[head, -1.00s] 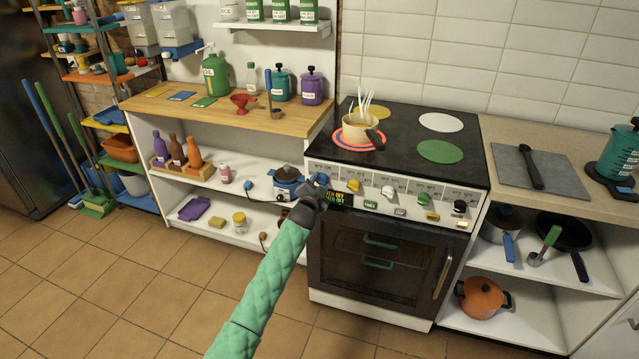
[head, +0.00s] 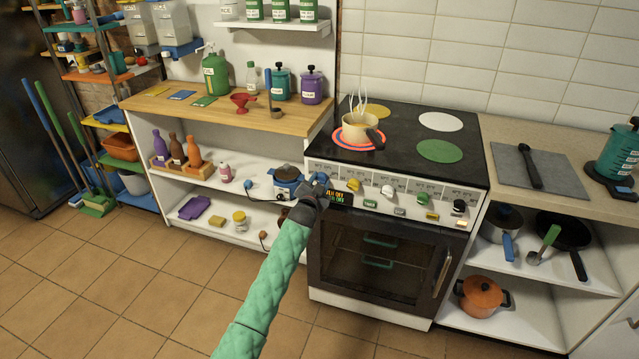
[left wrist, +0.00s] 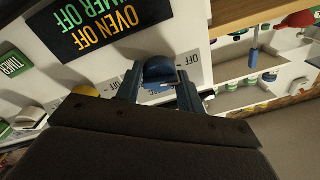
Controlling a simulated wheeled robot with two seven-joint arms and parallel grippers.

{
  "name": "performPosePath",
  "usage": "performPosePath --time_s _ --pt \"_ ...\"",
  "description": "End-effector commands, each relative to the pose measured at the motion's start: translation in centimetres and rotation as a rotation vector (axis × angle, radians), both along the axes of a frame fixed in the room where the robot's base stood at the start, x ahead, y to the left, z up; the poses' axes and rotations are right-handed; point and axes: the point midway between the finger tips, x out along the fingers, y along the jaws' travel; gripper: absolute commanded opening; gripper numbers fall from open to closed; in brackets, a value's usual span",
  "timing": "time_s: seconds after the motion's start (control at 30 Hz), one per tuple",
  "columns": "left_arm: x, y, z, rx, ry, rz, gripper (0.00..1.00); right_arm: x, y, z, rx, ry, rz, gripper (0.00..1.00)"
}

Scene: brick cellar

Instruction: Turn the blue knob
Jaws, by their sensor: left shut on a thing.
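The blue knob (left wrist: 159,71) is at the left end of the stove's front panel. In the left wrist view it sits between the two fingers of my left gripper (left wrist: 160,90), which is shut on it. In the head view my left gripper (head: 315,187) reaches the panel's left end and mostly hides the knob. A display (left wrist: 100,25) beside it reads "OVEN OFF" and "TIMER OFF". My right gripper is not in view.
A yellow knob (head: 353,185), a white knob (head: 387,191) and further knobs line the panel to the right. The oven door (head: 375,262) is below. A shelf unit (head: 235,149) with bottles and a small blue cooker (head: 287,182) stands close on the left.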

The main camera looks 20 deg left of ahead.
Motion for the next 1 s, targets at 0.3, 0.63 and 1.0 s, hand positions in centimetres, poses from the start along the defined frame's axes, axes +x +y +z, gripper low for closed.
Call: performPosePath --time_s 0.3,0.63,1.0 --pt "0.0 0.0 -0.2 0.0 0.002 -0.001 0.59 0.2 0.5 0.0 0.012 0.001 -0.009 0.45" --pt "-1.9 0.0 -0.5 0.001 0.003 -0.001 0.59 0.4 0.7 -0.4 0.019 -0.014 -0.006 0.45" --pt "-6.9 -0.1 -0.5 0.0 0.003 -0.001 0.59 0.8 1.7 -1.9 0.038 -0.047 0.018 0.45"
